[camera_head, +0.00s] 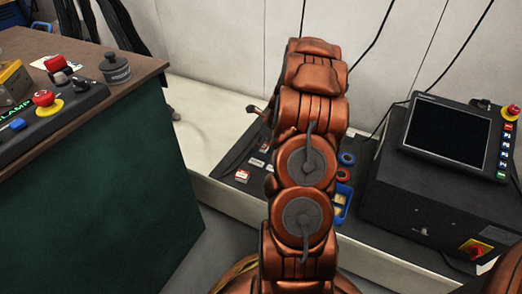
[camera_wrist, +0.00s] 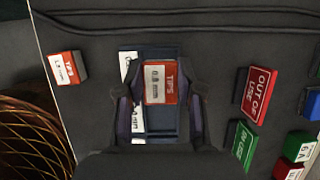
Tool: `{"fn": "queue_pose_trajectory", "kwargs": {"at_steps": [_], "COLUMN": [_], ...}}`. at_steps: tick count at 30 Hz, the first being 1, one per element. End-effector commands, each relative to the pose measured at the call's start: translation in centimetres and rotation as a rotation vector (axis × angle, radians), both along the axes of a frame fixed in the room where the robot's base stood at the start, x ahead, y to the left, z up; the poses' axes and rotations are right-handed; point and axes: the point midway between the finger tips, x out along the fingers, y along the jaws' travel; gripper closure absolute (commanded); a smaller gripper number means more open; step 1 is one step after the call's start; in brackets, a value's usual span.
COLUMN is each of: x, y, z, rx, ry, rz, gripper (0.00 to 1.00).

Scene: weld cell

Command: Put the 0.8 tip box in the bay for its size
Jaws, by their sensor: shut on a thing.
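The 0.8 tip box (camera_wrist: 158,83), red and white with "TIPS 0.8 mm" on it, is between the fingers of my gripper (camera_wrist: 161,97) in the wrist view. My gripper is shut on it. Below it is a dark blue tray (camera_wrist: 160,138) with white size labels (camera_wrist: 137,122) along its left side, partly covered by my fingers. The box overlaps the upper part of the tray; I cannot tell whether it hovers or touches. A second tip box (camera_wrist: 67,68), apparently marked 1.2, lies left of the tray. In the head view my arm hides the gripper and held box.
Right of the tray stand a red "OUT OF USE" block (camera_wrist: 261,95) and a green "IN USE" block (camera_wrist: 242,145). A woven basket-like thing (camera_wrist: 30,135) is at lower left. In the head view, a black control box (camera_head: 425,190) with a screen stands at right, a workbench (camera_head: 100,190) at left.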

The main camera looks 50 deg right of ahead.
Motion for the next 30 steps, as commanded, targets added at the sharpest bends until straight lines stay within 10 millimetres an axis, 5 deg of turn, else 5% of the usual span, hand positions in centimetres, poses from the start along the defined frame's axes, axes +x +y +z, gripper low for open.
{"fn": "queue_pose_trajectory", "kwargs": {"at_steps": [9,23,24,30], "x": [-0.1,-0.1,-0.1,-0.1], "y": [0.1,0.1,0.1,0.1], "z": [-3.5,-3.7,-3.8,-3.9], "rx": [0.003,0.003,0.002,0.002], "ry": [0.001,0.001,0.001,0.001], "rz": [0.000,0.000,0.000,0.000], "gripper": [1.00,1.00,0.62,0.41]}}
